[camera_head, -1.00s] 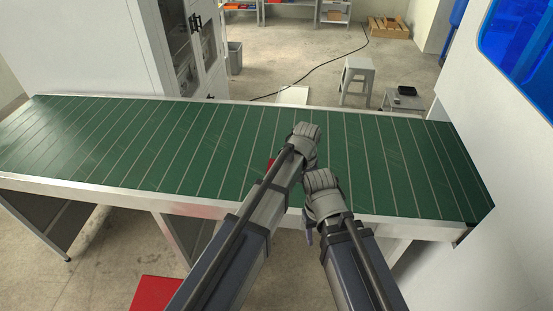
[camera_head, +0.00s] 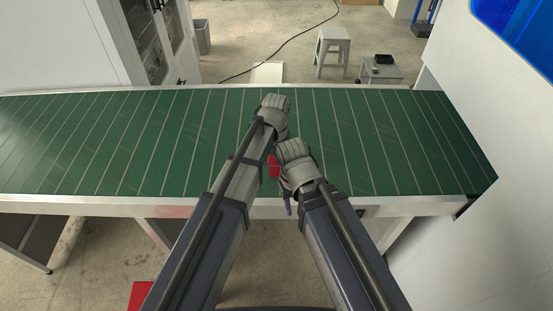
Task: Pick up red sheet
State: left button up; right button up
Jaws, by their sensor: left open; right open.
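A small red patch (camera_head: 273,168) shows on the green conveyor (camera_head: 120,145), between my two arms; most of what it belongs to is hidden. A second red flat surface (camera_head: 140,295) shows low in front of the conveyor, left of my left arm and partly cut off by the frame edge. I cannot tell which is the red sheet. My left gripper (camera_head: 276,104) is over the conveyor, above and beyond the red patch in the picture. My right gripper (camera_head: 294,152) is just right of the patch, over the conveyor's near side. Both are open and seem empty; their fingertips are hard to see.
The conveyor's metal front rail (camera_head: 90,206) runs below my arms. A white machine wall (camera_head: 500,100) closes off the right end. A white cabinet (camera_head: 80,45) stands behind at left. A stool (camera_head: 332,46) stands on the floor beyond. The conveyor is clear on both sides.

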aim_at(276, 173)
pick_arm(q)
jog(key=shift+s+f+b, duration=0.15)
jog(key=shift+f+b, duration=2.45)
jog(key=shift+f, duration=0.15)
jog(key=shift+r, duration=0.1)
jog(key=shift+c, duration=0.3)
grip_shut()
